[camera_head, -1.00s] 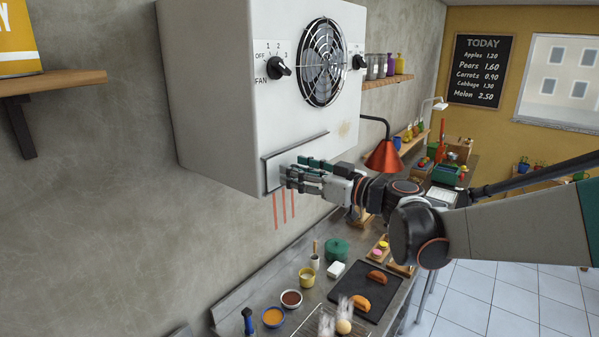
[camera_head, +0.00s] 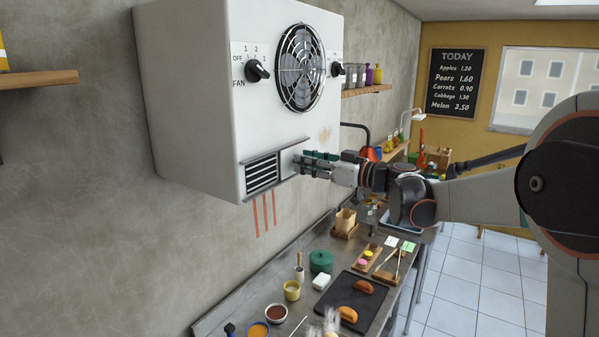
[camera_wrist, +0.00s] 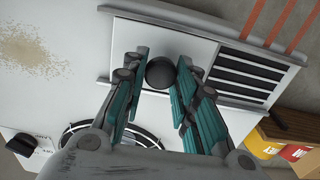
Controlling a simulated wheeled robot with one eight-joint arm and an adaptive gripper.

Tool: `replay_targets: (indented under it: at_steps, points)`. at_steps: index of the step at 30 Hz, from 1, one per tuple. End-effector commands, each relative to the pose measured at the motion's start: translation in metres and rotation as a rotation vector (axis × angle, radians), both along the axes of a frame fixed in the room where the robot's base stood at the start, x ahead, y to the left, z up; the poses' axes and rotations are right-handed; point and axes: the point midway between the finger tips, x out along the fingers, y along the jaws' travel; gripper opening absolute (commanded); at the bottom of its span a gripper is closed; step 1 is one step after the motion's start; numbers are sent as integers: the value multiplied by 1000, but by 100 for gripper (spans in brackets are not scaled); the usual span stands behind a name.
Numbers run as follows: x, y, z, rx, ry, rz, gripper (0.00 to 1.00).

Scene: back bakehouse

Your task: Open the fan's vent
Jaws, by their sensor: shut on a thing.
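The white fan box (camera_head: 205,100) hangs on the wall, with the round fan grille (camera_head: 301,68) on its front. Below the grille is the vent, a framed row of dark slats (camera_head: 262,174), which also shows in the wrist view (camera_wrist: 248,76). The pale sliding cover (camera_head: 287,160) sits to the right of the bare slats in its rails. It has a dark round knob (camera_wrist: 160,73), seen in the wrist view between my fingers. My gripper (camera_head: 304,160) is shut on this knob. The knob is hidden behind my fingers in the head view.
A FAN dial (camera_head: 257,71) and a second dial (camera_head: 337,69) flank the grille. Three red strips (camera_head: 264,214) hang below the vent. The counter below holds a dark board (camera_head: 356,302), a green pot (camera_head: 321,261) and several bowls.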

Motion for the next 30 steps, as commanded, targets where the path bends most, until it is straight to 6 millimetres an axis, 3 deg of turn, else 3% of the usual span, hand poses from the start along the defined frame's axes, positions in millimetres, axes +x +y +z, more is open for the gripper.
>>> replay_targets:
  at_steps: [8, 9, 11, 23, 30]
  points:
    - [0, 0, 0, -1, 0, 1, 0]
    - [0, 0, 0, -1, 0, 1, 36]
    - [0, 0, 0, -1, 0, 1, 47]
    - [-2, -4, 0, -1, 0, 0, 47]
    - [-25, -34, 0, -1, 0, -3, 47]
